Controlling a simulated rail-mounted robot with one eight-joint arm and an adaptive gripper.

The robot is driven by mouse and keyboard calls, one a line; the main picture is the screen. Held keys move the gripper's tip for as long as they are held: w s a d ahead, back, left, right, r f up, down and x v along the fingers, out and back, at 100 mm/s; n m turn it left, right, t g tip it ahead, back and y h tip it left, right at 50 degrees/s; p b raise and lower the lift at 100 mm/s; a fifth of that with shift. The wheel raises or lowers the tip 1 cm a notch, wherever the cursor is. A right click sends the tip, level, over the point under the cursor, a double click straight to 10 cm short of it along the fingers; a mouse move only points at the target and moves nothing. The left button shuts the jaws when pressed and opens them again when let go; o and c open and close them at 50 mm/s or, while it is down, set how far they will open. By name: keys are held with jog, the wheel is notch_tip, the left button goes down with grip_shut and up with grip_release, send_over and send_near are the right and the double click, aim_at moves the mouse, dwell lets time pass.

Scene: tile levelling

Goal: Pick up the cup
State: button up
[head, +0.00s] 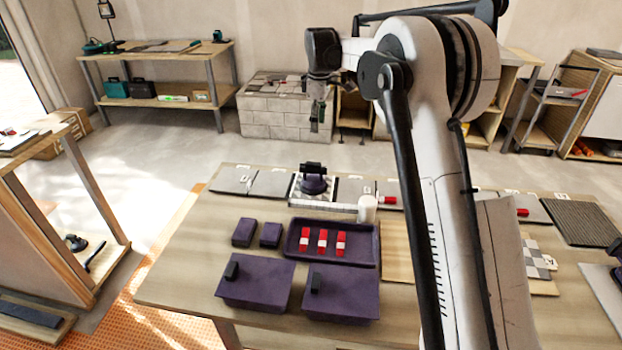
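A dark purple suction cup with a black handle (314,180) stands upright on a patterned tile (298,195) near the back edge of the table. A small white cup-shaped piece (367,208) stands just to its right and nearer to me. My gripper (319,122) hangs in the upper middle, above and beyond the suction cup in the picture, clear of the table. It looks small and dark against the grey block behind, and I cannot make out whether its fingers are open or shut. Nothing is clearly seen in it.
A purple tray (293,249) holds red-and-white pieces. Two purple lidded boxes (254,287) (341,293) and two small purple blocks (244,232) (270,235) stand near it. Grey tiles (270,184) line the back edge. My arm hides part of the table's right side.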

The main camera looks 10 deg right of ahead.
jog(key=n, duration=0.2)
send_over(313, 163)
notch_tip(313, 163, down, 5)
jog(key=shift+g, duration=0.4)
notch_tip(313, 163, down, 14)
jog(key=shift+s+f+p, duration=0.1)
jog(key=shift+p, duration=0.35)
grip_shut()
